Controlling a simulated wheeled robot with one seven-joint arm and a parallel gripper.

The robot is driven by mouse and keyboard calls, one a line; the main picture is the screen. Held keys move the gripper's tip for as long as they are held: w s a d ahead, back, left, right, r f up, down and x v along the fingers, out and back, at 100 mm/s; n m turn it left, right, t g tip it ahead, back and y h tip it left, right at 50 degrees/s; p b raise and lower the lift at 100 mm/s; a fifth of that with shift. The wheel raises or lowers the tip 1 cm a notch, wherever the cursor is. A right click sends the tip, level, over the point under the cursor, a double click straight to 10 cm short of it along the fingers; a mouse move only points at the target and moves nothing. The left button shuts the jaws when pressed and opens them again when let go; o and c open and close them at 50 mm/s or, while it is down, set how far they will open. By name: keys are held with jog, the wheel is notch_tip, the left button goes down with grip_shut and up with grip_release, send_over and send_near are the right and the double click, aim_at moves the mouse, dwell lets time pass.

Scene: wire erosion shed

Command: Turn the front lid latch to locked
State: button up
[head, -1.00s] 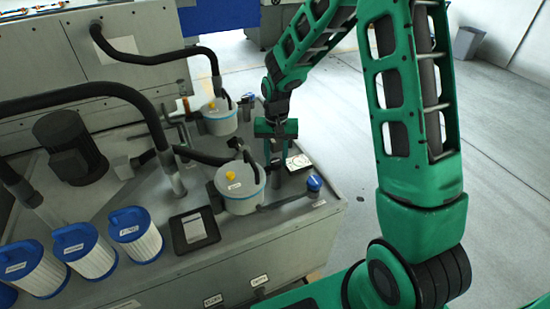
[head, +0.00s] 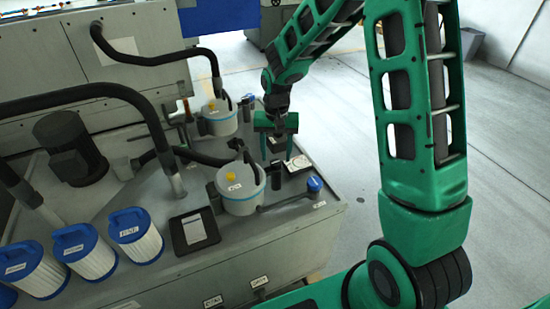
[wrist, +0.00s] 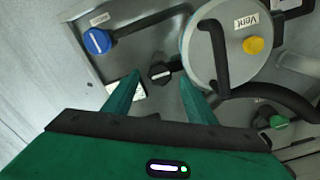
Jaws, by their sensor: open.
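The front canister (head: 240,203) is pale with a grey lid, a yellow cap and a black handle. In the wrist view its lid (wrist: 205,65) is at the upper right. A small black knob with a light mark (wrist: 160,72), apparently the latch, is beside the lid on the left. My gripper (head: 278,157) is over the bench beside the canister. In the wrist view my gripper (wrist: 160,86) is open, with the knob framed between its fingertips. I cannot tell the height gap, and no contact is clear. In the head view my gripper largely hides the knob.
A blue knob (head: 314,184) with a grey lever is near the bench's front right corner. A white dial card (head: 298,163) lies close by. A second canister (head: 217,122) stands behind, black hoses run left, and a dark tablet (head: 194,230) lies in front.

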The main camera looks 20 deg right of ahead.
aim_at(277, 161)
notch_tip(277, 161, up, 8)
jog(key=shift+r, duration=0.2)
jog(key=shift+d, duration=0.1)
dwell(0.4)
jog(key=s+d+r, duration=0.5)
jog(key=s+d, duration=0.2)
jog(key=d, duration=0.1)
jog(key=s+d+r+m, duration=0.1)
jog(key=s+d, duration=0.3)
jog(key=s, duration=0.9)
jog(key=s+d+r, duration=0.1)
jog(key=s+d, duration=0.3)
jog(key=s, duration=0.9)
jog(key=shift+s+d+r+m, duration=0.15)
jog(key=shift+s+r+m, duration=0.15)
jog(key=shift+r+m, duration=0.1)
